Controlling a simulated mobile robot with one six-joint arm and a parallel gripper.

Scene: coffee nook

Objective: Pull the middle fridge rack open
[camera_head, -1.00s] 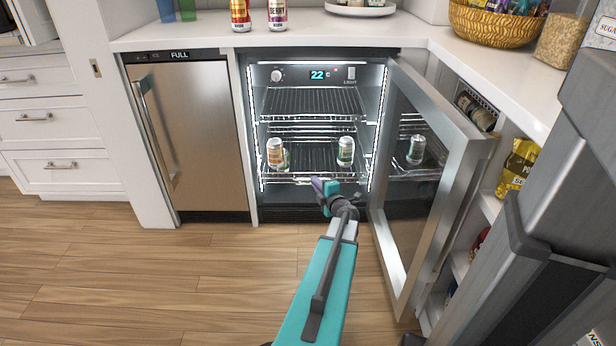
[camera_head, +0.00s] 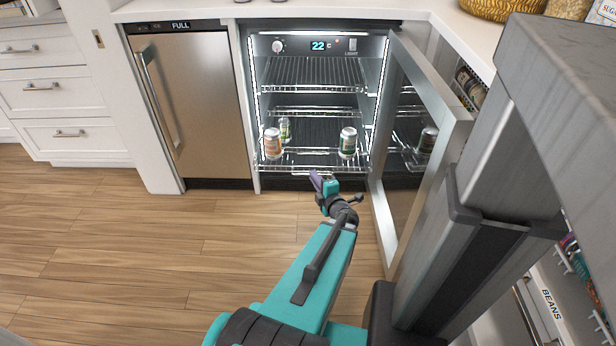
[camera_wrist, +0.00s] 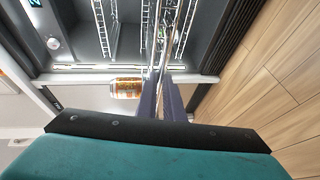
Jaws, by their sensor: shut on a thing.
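The fridge (camera_head: 318,46) is open. Its wire rack with cans (camera_head: 300,165) juts forward below the top rack (camera_head: 312,88). An orange-and-white can (camera_head: 273,143) and a green-labelled can (camera_head: 348,142) stand near its front, and a third can (camera_head: 285,128) stands farther back. My gripper (camera_head: 318,178) is at the rack's front, shut on its wire handle. In the wrist view, the purple fingers (camera_wrist: 163,92) meet the chrome wires (camera_wrist: 165,45), with the orange can (camera_wrist: 125,88) beside them. The exact finger contact is partly hidden.
The glass fridge door (camera_head: 415,150) stands swung open at right, close to my arm. A closed steel appliance (camera_head: 195,110) is at left, with white drawers (camera_head: 65,95) beyond. Wooden floor (camera_head: 150,250) is clear in front and to the left.

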